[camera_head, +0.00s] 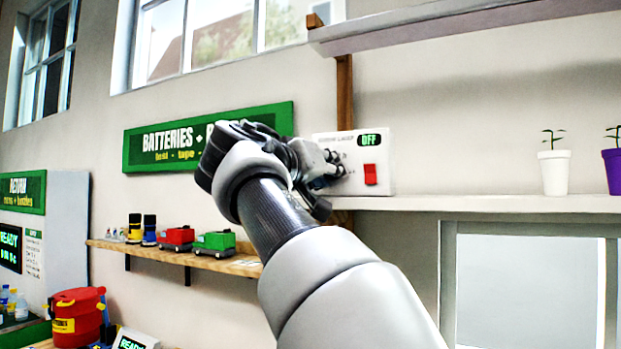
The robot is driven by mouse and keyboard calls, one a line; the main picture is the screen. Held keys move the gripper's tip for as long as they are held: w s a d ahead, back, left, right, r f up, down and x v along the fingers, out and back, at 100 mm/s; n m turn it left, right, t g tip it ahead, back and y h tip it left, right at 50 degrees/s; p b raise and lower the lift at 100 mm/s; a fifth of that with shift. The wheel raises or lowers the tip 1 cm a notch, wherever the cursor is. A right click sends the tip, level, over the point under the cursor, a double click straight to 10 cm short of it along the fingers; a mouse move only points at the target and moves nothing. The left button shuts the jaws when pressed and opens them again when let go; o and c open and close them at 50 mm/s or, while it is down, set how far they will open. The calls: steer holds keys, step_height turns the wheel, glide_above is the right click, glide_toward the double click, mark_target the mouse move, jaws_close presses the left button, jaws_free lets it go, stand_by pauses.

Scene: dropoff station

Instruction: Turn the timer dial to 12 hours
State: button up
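A white timer box (383,150) is mounted by the wooden post, at the left end of the right-hand shelf. It has a small display (369,140) reading OFF in green and a red switch (370,174) below it. The left part of its face, with a partly covered label, is behind my gripper. The dial itself is hidden or cannot be made out. My gripper (334,165) is at the left part of the box face, fingers pointing right. I cannot tell whether it touches the box, or whether its fingers are open or shut on something.
A white shelf (470,203) runs right from the box, holding a white pot (554,173) and a purple pot (612,170) with seedlings. Another shelf (440,27) hangs above. A wooden shelf (180,256) with toy vehicles and a green batteries sign (140,152) are left.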

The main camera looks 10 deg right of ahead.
steer(key=shift+m+b, duration=0.65)
steer(key=shift+m, duration=2.95)
steer(key=shift+r, duration=0.1)
steer(key=o, duration=1.1)
steer(key=v, duration=1.2)
steer(key=shift+r, duration=0.1)
